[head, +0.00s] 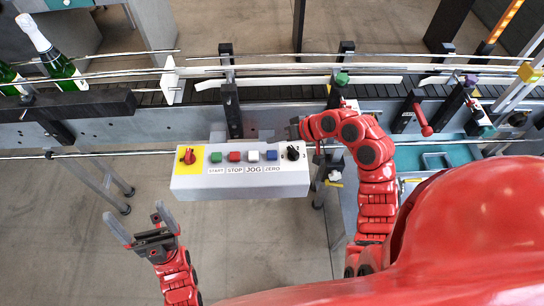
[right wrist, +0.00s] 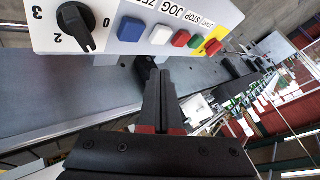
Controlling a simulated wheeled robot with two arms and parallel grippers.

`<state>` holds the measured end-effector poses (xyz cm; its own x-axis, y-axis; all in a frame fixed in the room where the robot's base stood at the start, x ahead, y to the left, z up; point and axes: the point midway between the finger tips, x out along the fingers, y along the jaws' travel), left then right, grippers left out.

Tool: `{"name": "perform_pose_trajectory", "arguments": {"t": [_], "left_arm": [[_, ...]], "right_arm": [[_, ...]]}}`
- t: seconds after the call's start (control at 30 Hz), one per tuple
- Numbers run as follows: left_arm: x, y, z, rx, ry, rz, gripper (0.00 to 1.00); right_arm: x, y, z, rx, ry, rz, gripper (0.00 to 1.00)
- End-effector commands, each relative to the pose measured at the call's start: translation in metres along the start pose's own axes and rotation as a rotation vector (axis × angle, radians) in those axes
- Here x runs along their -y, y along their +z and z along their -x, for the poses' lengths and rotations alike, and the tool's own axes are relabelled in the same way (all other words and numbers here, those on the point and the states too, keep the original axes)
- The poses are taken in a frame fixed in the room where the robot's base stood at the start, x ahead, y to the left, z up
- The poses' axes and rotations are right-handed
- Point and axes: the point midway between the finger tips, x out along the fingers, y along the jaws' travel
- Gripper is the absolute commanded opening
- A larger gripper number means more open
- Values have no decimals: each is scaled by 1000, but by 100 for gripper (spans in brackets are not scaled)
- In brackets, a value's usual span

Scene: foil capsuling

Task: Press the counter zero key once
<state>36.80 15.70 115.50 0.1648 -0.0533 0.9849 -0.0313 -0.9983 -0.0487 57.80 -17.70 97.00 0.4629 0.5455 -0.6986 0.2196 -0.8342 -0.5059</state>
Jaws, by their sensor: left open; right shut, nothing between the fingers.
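The grey control box (head: 240,182) carries a row of keys labelled START, STOP, JOG and ZERO. The blue ZERO key (head: 271,155) sits between the white JOG key (head: 253,156) and the black selector knob (head: 292,152). In the right wrist view the blue key (right wrist: 131,29) is at the top, clear of my fingers. My right gripper (right wrist: 160,82) is shut and empty, its tips below the blue and white keys in that picture; touching nothing that I can see. My left gripper (head: 137,217) is open and empty, left of the box.
A red knob on a yellow plate (head: 188,156) is at the box's left end, beside the green START (head: 216,157) and red STOP (head: 235,156) keys. A conveyor (head: 145,97) with guide rails runs behind. Green bottles (head: 60,67) stand at its left.

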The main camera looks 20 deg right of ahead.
Motion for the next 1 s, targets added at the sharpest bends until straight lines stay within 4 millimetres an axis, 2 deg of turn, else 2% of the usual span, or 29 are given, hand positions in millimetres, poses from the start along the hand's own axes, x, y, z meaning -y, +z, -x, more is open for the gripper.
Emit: {"name": "perform_pose_trajectory", "arguments": {"t": [0.03,0.1,0.3,1.0], "left_arm": [[-1,2,12,0,0,0,100],[-1,3,20,0,0,0,100],[-2,6,33,0,0,0,100],[-2,6,34,0,0,0,100]], "right_arm": [[-7,8,-10,1,0,0,0],[-12,12,-17,-1,-1,0,0],[-23,22,-32,-3,-1,-1,0],[-25,24,-35,-3,-2,0,0]]}}
